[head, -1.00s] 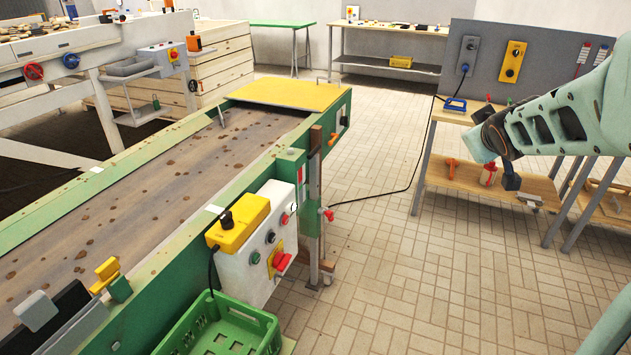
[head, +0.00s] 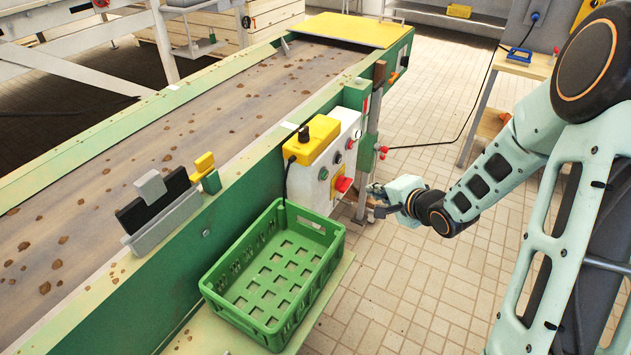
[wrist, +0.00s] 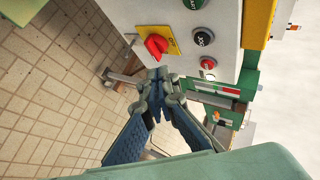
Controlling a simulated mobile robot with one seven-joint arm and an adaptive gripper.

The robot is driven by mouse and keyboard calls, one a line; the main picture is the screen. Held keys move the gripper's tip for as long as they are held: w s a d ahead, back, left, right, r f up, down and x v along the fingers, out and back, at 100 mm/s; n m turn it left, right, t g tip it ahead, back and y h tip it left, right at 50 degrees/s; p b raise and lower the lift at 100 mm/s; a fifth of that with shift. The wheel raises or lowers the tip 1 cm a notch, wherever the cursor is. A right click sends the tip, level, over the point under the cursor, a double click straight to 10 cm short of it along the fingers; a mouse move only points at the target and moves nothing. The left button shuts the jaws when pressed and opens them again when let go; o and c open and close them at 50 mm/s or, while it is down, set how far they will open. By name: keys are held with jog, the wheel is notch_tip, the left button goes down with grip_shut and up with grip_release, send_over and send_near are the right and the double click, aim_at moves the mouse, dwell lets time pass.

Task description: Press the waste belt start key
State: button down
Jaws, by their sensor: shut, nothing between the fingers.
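A white control box (head: 316,188) is fixed to the near side of the green-framed belt. Its face carries a green key (head: 323,173), a black key, a red key (head: 350,143) and a red rotary switch (head: 342,184) on a yellow plate. The wrist view shows the green key (wrist: 193,4) cut by the top edge, the black key (wrist: 203,37), the red key (wrist: 207,63) and the red switch (wrist: 156,45). No key label is clear enough to identify the start key. My gripper (head: 372,200) is shut and empty, just right of the box; its tips (wrist: 158,80) appear below the red switch.
A yellow box (head: 312,140) with a black knob sits on top of the control box. An empty green crate (head: 275,330) stands below and left of it. The belt (head: 150,150) carries scattered brown bits. A post with red knobs stands behind the box.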

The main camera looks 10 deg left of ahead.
aim_at(325, 175)
jog(key=shift+s+a+f+m, duration=0.1)
jog(key=shift+s+a+m, duration=0.2)
jog(key=shift+a+m, duration=0.15)
jog(key=shift+a, duration=0.15)
jog(key=w+a+b, duration=0.3)
jog(key=a+b, duration=0.1)
jog(key=a, duration=0.4)
jog(key=shift+a, duration=0.1)
dwell(1.3)
jog(key=shift+w+a, duration=0.15)
jog(key=shift+a, duration=0.2)
